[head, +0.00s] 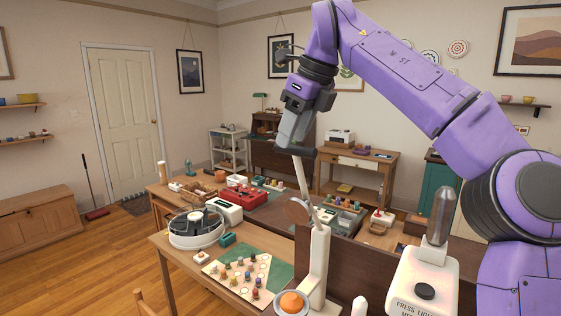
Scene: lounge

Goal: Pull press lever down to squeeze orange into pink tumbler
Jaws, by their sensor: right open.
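The white juice press (319,262) stands at the bottom centre, and its lever (303,180) points up, leaning slightly left. A dark handle (300,152) caps the lever. The pink tumbler does not show. My left gripper is out of view.
A white box (422,283) marked "PRESS LIGHT" stands right of the press. Left are a board with several pegs (242,273) and a round white device (197,229). Open floor (90,265) shows at the left.

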